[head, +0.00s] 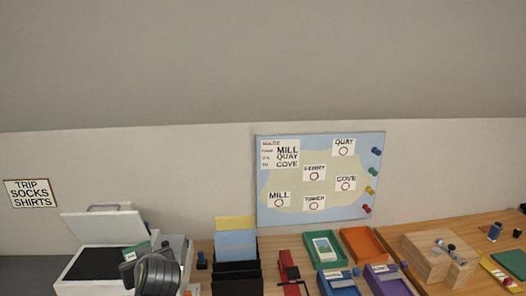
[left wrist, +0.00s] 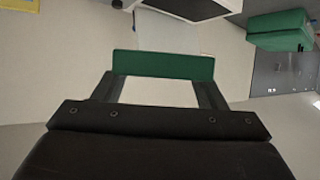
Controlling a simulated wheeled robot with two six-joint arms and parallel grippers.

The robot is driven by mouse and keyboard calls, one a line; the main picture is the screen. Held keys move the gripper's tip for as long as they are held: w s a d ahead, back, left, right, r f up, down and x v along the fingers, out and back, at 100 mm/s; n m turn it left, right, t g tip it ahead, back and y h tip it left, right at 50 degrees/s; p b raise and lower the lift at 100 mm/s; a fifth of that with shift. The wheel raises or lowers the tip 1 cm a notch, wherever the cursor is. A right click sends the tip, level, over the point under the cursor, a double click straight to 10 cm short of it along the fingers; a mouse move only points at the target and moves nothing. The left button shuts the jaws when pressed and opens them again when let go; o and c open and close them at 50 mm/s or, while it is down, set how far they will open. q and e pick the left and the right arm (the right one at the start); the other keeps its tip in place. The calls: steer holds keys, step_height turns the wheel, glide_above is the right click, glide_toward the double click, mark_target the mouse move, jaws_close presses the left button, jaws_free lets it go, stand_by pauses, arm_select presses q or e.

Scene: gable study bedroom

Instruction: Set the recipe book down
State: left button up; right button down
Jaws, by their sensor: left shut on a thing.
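The recipe book appears as a green slab (left wrist: 163,64) across the fingertips in the left wrist view. My left gripper (left wrist: 160,90) is shut on it. In the head view my left gripper (head: 156,272) is at the lower left, in front of the white open-lidded unit, and a small green part of the book (head: 138,252) shows beside it. The arm hides the rest of the book. I cannot tell whether the book touches anything below. My right gripper is not in view.
A white unit (head: 75,285) with a raised lid stands at the left. Right of it are a black file rack (head: 236,281), green (head: 309,248) and orange (head: 344,237) trays, a purple bin (head: 398,288) and a wooden block (head: 412,257). A map board (head: 262,205) hangs behind. The desk is crowded.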

arm_select(q)
steer(key=s+d+r+m+t+h, duration=0.2)
steer(key=s+d+r+m+h, duration=0.5)
steer(key=s+d+r, duration=0.1)
steer(key=shift+s+d+r+m+h+b, duration=0.4)
steer(key=shift+d+r, duration=0.2)
steer(key=shift+r, duration=0.25)
steer(key=shift+w, duration=0.15)
